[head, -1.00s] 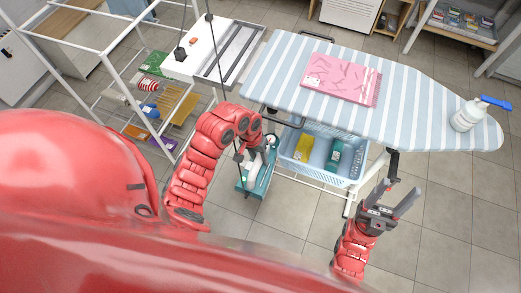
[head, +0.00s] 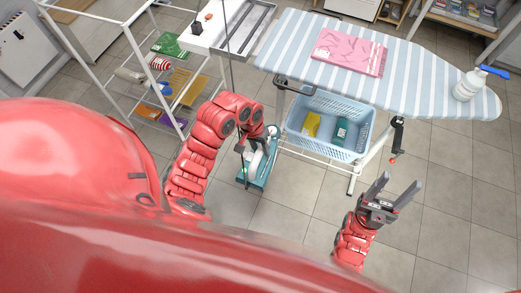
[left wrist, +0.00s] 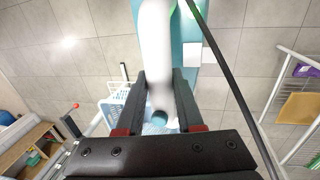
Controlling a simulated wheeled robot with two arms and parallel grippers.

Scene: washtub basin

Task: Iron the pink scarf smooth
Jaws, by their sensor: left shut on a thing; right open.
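The pink scarf (head: 349,51) lies flat on the striped ironing board (head: 420,88), with darker crease-like marks across it. My left gripper (head: 262,142) is shut on a teal-and-white iron (head: 258,172), which hangs low, left of and below the board. In the left wrist view the iron's white handle (left wrist: 156,40) runs between the two fingers (left wrist: 158,95); its teal body is partly behind them. A dark cord rises from the iron. My right gripper (head: 390,190) is open and empty, in front of the board near its right leg.
A white spray bottle with a blue head (head: 470,84) stands on the board's right end. A blue basket (head: 330,125) sits beneath the board. A white rack with a coloured-item shelf (head: 150,90) stands left. Floor at the lower right is clear.

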